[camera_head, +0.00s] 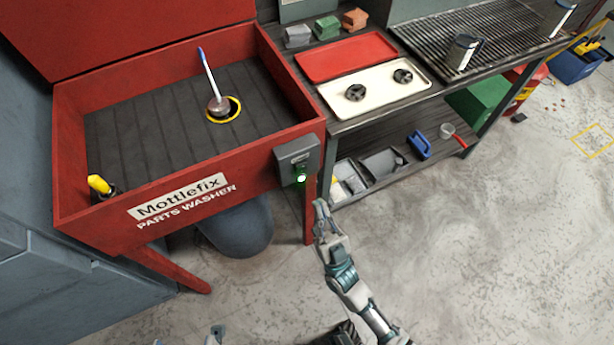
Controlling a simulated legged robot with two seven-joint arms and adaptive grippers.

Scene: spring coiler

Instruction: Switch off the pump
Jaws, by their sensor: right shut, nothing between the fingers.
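The parts washer (190,190) is a red open basin on the left, lettered "Mottlefix Parts Washer". A grey switch box (285,168) is fixed at its front right corner. A green light glows on the box's lower front (301,180). The marks on the switch are too small to read. My right gripper (320,205) is shut and empty, below and a little right of the box, apart from it in the picture. Small grey parts at the bottom edge (217,331) may be the tips of my left gripper; the rest of it is out of frame.
A brush (208,72) stands at the yellow-ringed drain in the basin. A workbench (375,118) to the right holds a red tray (345,57) and a cream tray (335,98) with two dark parts. Bins (380,163) sit on its lower shelf. The floor (480,250) at right is open.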

